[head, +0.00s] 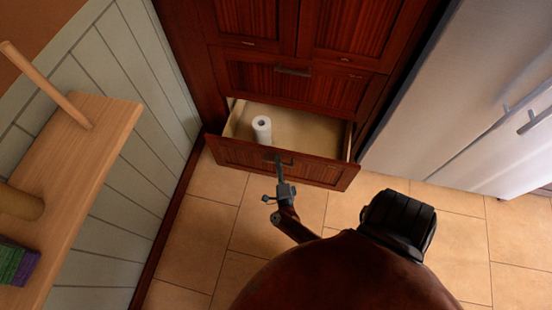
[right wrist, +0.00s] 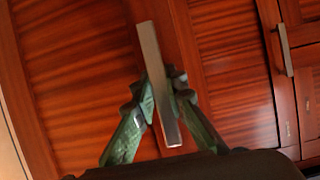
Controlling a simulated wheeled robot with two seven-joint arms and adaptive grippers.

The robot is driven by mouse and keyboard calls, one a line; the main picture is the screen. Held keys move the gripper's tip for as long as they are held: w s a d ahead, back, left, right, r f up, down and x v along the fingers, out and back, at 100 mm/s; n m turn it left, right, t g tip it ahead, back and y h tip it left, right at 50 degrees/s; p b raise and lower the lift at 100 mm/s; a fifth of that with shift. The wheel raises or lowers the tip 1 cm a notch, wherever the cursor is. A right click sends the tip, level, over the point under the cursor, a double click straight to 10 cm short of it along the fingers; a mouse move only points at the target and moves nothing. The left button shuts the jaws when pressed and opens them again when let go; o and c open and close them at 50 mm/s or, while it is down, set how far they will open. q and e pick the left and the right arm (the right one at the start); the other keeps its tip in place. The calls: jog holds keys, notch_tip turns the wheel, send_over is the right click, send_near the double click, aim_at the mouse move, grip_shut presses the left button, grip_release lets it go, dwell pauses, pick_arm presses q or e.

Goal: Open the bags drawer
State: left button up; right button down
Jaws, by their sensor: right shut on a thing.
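The bottom drawer (head: 235,157) of the dark wood cabinet is pulled out in the head view, with its pale inside showing. A white paper roll (head: 262,129) stands inside at the left. My right gripper (head: 279,168) is at the middle of the drawer front. In the right wrist view, the fingers of my right gripper (right wrist: 160,98) are shut on the flat metal drawer handle (right wrist: 151,55), which runs between them against the red-brown wood. Whether this drawer holds bags cannot be seen. My left gripper is not in view.
A closed drawer with a metal handle (head: 293,71) sits above the open one. A steel fridge (head: 445,90) stands close on the right. A wooden shelf (head: 85,165) with a peg juts out at the left. The tiled floor (head: 200,235) in front is partly clear.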

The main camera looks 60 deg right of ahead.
jog(key=shift+s+d+f, duration=0.1)
jog(key=shift+s, duration=0.05)
jog(key=c, duration=2.2)
grip_release()
jog(key=shift+o, duration=1.3)
jog(key=shift+w, duration=0.25)
